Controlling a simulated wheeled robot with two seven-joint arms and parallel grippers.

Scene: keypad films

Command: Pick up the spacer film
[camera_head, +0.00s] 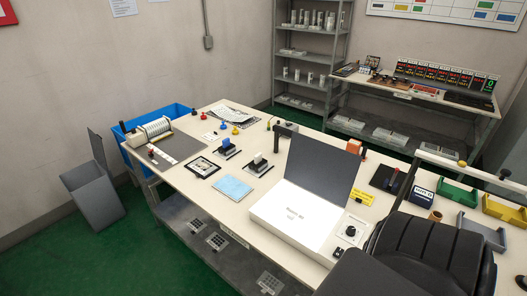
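I cannot tell for certain which item is the spacer film. A light-blue flat sheet or pad (234,188) lies on the cream workbench (190,205), left of an open white box (295,214) with a raised dark lid (322,168). A dark-framed square with a pale middle (203,167) lies behind and left of the blue sheet. Printed sheets (232,112) lie at the bench's far end. Neither of my grippers shows in the head view.
A large black padded shape, perhaps a chair (425,255), hides the bench's near right. Small presses (257,165), a roll device (150,130) and coloured bins (456,192) crowd the bench. A grey bin (92,192) stands on the green floor at left. Shelves stand behind.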

